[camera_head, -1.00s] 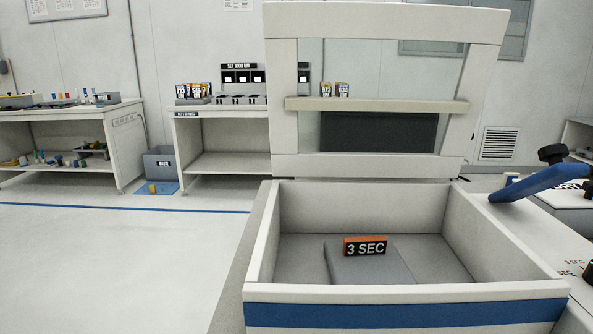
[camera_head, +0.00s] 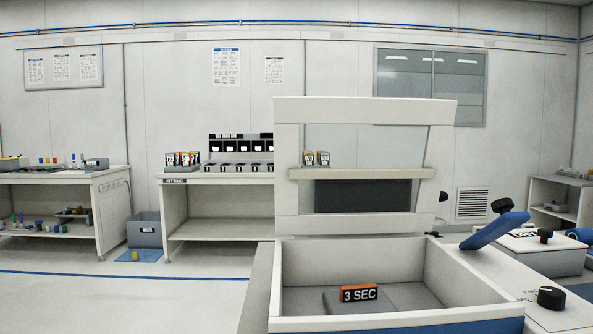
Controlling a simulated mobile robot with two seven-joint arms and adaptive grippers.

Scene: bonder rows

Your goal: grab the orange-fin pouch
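Several small upright pouches (camera_head: 183,158) with dark printed labels stand together at the left end of the kitting bench (camera_head: 218,181). Some show orange or yellow edges, but they are too small to tell which has an orange fin. More pouches (camera_head: 316,158) show through the clear window of the raised lid. Neither of my grippers is in view.
An open machine tray (camera_head: 277,290) with a raised lid (camera_head: 365,109) stands close in front, holding an orange "3 SEC" block (camera_head: 360,293). A blue handle (camera_head: 495,230) juts at right. A grey bin (camera_head: 144,230) stands left of the bench.

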